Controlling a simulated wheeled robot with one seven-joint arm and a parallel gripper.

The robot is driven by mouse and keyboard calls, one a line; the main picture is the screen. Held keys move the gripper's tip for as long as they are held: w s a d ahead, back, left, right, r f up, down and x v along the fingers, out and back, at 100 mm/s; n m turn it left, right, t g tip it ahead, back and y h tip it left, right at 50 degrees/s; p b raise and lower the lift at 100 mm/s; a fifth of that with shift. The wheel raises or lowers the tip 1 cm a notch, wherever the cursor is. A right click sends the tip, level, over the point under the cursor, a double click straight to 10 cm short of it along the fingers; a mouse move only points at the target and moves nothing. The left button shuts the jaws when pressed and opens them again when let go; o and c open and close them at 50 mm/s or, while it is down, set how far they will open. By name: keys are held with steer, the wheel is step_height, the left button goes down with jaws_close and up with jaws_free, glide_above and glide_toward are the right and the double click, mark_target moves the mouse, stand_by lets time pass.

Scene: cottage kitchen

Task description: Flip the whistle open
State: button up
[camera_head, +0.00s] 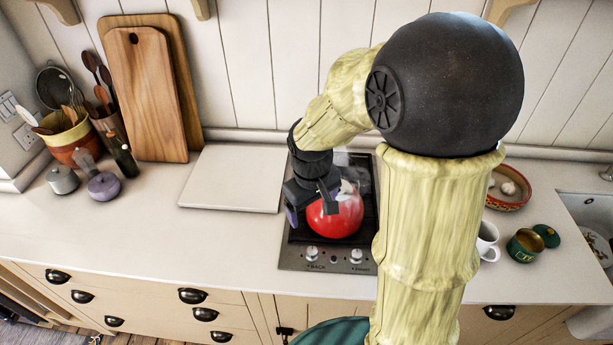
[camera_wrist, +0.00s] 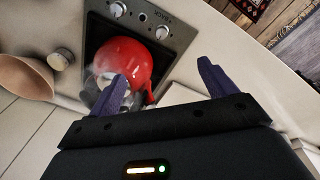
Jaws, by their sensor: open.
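The red kettle (camera_head: 336,217) sits on the black hob, partly hidden behind my gripper in the head view. It also shows in the wrist view (camera_wrist: 128,60), with pale steam beside it. A greyish part at the spout side (camera_wrist: 101,84) shows there, partly behind my left-hand finger; I cannot make out the whistle or tell whether it is open.
The hob (camera_head: 300,250) has two knobs at its front. A white board (camera_head: 233,178) lies left of it. A mug (camera_head: 487,241), a green tin (camera_head: 525,246) and a red-rimmed bowl (camera_head: 509,190) stand to the right. Wooden boards (camera_head: 150,85) lean at the back left.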

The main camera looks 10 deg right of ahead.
steer(key=w+a+r+n+g+h+p, duration=0.1)
steer(key=w+a+r+n+p, duration=0.1)
steer(key=w, duration=0.7)
steer(key=w+a+r+n+g+h+p, duration=0.1)
steer(key=w+r+n+h+p, duration=0.1)
steer(key=w+n, duration=0.5)
steer(key=w+r+p, duration=0.1)
steer(key=w+r, duration=0.1)
steer(key=w, duration=0.1)
steer(key=shift+w+a+r+g+h, duration=0.25)
steer(key=shift+a+r+g+h, duration=0.05)
steer(key=shift+a+g, duration=0.1)
steer(key=p+x, duration=0.6)
steer(key=x, duration=1.1)
steer(key=shift+d+f, duration=0.1)
steer(key=shift+f, duration=0.1)
steer(key=c, duration=1)
